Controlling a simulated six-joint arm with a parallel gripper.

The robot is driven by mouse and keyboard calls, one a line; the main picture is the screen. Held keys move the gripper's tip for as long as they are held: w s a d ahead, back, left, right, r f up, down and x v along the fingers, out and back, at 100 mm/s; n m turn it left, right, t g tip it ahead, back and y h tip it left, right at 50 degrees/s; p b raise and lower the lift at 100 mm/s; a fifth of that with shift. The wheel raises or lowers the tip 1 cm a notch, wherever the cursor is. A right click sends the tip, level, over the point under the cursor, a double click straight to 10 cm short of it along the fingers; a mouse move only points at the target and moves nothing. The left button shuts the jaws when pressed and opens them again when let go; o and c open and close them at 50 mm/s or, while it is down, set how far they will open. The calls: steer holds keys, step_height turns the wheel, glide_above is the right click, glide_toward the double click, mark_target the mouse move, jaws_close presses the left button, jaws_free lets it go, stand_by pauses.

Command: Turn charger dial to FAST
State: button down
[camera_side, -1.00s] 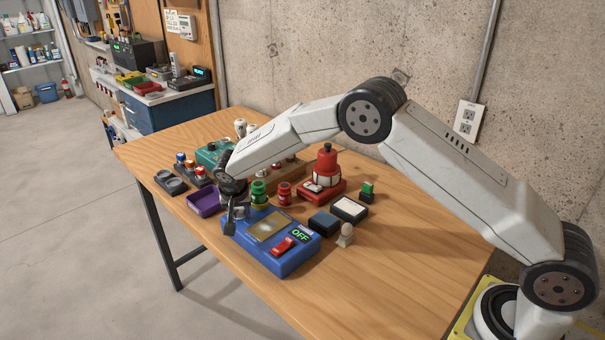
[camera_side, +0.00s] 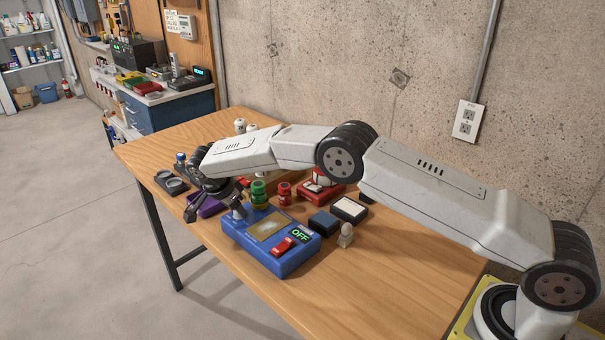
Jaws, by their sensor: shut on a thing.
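The blue charger box (camera_side: 275,256) sits near the table's front edge, with a tan panel, a red switch (camera_side: 283,246) and a green "OFF" readout (camera_side: 300,236) on top. The small pale grey dial (camera_side: 240,213) is at the box's left end. My gripper (camera_side: 219,207) is low at that end, tilted, with its dark fingers at the dial. It is shut on the dial; the exact finger contact is small and partly hidden. The dial's markings and pointer are too small to read.
A purple tray (camera_side: 209,208) is close under my gripper. Green (camera_side: 259,191) and red (camera_side: 284,192) knobs stand behind the charger. Dark blue (camera_side: 323,221) and white-topped (camera_side: 349,208) boxes and a pale knob (camera_side: 346,231) are to its right. The table's front right is clear.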

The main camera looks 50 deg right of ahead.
steer(key=shift+m, duration=0.5)
steer(key=c, duration=0.5)
jaws_free()
steer(key=shift+c, duration=0.2)
steer(key=shift+r, duration=0.1)
steer(key=v, duration=0.7)
steer(key=shift+a+r, duration=0.2)
steer(key=shift+r, duration=0.1)
steer(key=shift+w+d, duration=0.1)
